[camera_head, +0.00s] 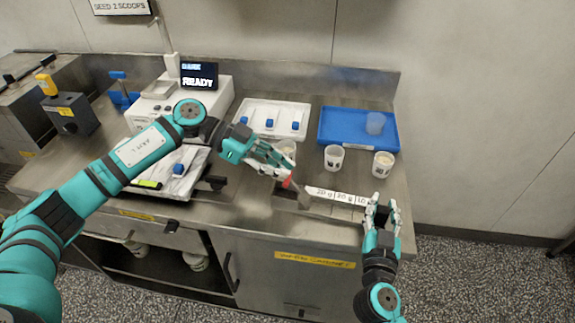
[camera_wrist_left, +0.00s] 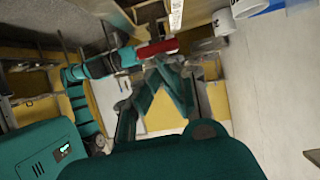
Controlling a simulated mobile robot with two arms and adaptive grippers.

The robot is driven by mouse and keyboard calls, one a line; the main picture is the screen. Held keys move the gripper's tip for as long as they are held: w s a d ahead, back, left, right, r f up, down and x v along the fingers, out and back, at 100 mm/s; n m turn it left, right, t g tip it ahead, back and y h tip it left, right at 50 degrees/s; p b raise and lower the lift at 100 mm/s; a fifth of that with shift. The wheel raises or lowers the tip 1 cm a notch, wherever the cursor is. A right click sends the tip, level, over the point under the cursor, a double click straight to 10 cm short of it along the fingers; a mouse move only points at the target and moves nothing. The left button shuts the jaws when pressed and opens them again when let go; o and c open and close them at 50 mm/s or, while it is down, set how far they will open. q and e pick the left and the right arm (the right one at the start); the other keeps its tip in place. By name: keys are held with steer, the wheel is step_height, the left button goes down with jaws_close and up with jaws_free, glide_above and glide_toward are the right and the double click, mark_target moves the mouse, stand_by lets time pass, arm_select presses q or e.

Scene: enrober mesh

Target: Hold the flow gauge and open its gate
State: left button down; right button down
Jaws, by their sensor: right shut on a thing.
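The flow gauge (camera_head: 335,196) is a long white bar marked in grams, lying across the head view near the counter's front. My right gripper (camera_head: 378,207) is shut on its right end. A red piece (camera_head: 288,182) shows at the gauge's left end, and a red cylinder-like piece (camera_wrist_left: 157,48) shows in the left wrist view. My left gripper (camera_head: 284,168) has its fingertips at or very near this red piece. The fingers partly hide each other, so I cannot tell whether they close on it.
Several white cups (camera_head: 383,164) stand behind the gauge. A blue tray (camera_head: 345,136) and a white tray (camera_head: 272,112) with blue-topped items lie farther back. A machine reading READY (camera_head: 199,76) stands at the back left. The counter's front edge runs just below the gauge.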

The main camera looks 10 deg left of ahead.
arm_select(q)
steer(key=shift+a+f+h, duration=0.85)
steer(key=shift+a+h, duration=0.15)
steer(key=shift+h, duration=0.5)
steer(key=a+r, duration=0.6)
steer(key=a, duration=0.3)
steer(key=shift+a+r, duration=0.3)
steer(key=shift+r, duration=0.05)
steer(key=shift+w, duration=0.1)
arm_select(e)
steer(key=c, duration=1)
jaws_free()
steer(key=shift+s, duration=0.1)
